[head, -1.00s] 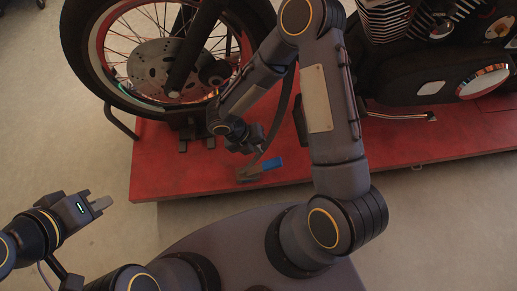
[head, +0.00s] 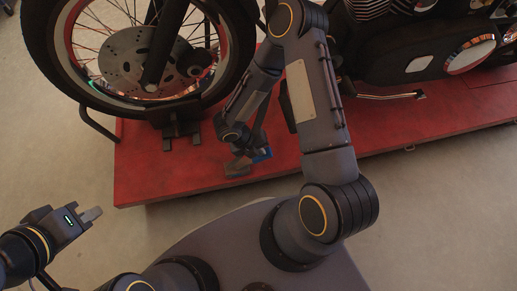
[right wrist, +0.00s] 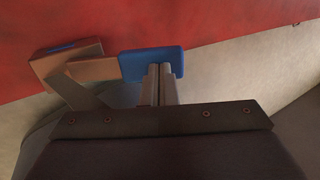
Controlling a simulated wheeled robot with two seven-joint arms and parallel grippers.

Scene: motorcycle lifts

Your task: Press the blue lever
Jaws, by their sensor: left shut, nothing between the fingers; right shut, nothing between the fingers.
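The blue lever (head: 262,155) is a blue pad on a metal arm at the front edge of the red lift platform, partly covered by my right gripper in the head view. In the right wrist view the blue pad (right wrist: 150,60) lies right at the fingertips of my right gripper (right wrist: 160,72). That gripper is shut and empty, its tips overlapping the pad's near edge. I cannot tell whether they touch. My left gripper (head: 92,214) is shut and empty, over the floor at lower left, far from the lever.
The red platform (head: 150,180) bears a motorcycle; its front wheel (head: 225,75) stands in a dark wheel holder (head: 178,122). A brownish bracket (right wrist: 75,65) sits left of the pad. Bare floor lies in front of the platform.

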